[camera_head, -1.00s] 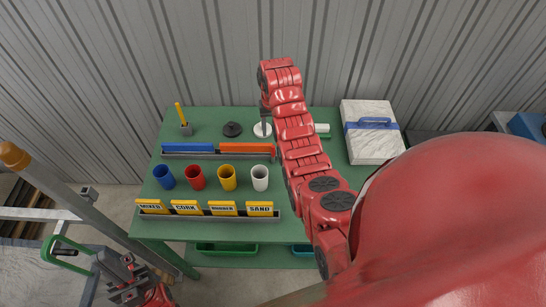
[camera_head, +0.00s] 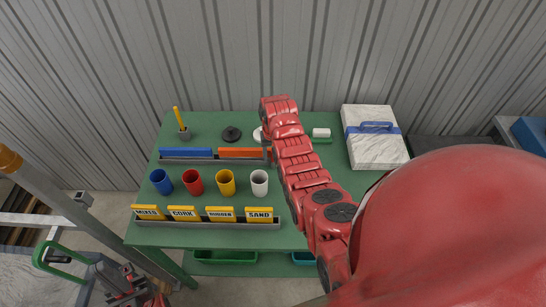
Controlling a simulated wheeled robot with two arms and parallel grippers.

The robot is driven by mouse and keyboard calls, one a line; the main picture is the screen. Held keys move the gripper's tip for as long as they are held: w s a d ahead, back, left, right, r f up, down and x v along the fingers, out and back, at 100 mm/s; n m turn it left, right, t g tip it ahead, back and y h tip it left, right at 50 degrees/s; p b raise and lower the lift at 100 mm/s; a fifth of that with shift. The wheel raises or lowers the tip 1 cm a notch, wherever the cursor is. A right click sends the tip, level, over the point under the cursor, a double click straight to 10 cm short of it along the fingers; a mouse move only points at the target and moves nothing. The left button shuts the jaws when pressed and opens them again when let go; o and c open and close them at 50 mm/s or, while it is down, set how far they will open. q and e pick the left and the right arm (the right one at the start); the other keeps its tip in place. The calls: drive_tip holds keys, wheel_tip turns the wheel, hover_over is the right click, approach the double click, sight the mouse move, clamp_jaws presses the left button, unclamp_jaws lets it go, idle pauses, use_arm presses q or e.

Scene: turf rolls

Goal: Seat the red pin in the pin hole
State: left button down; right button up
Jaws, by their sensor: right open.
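I cannot make out the red pin or the pin hole in the head view. My red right arm reaches across the right part of the green table (camera_head: 225,237), its bend high over the back and its end pointing down. My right gripper (camera_head: 268,150) is mostly hidden by the arm, by the white disc and the orange bar; its jaws are open and nothing shows in them. My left gripper (camera_head: 128,287) is low at the left, off the table's front left corner, beside a green handle. Its fingers are too small and dark to read.
Blue (camera_head: 161,181), red (camera_head: 193,181), yellow (camera_head: 226,182) and white (camera_head: 259,182) cups stand behind a row of yellow labels. Blue (camera_head: 186,153) and orange (camera_head: 238,153) bars lie behind them. A strapped white slab (camera_head: 376,150) is at right. A metal post (camera_head: 75,210) rises at left.

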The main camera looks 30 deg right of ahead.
drive_tip(key=shift+f, duration=0.15)
clamp_jaws()
drive_tip(key=shift+w, duration=0.1)
idle(0.5)
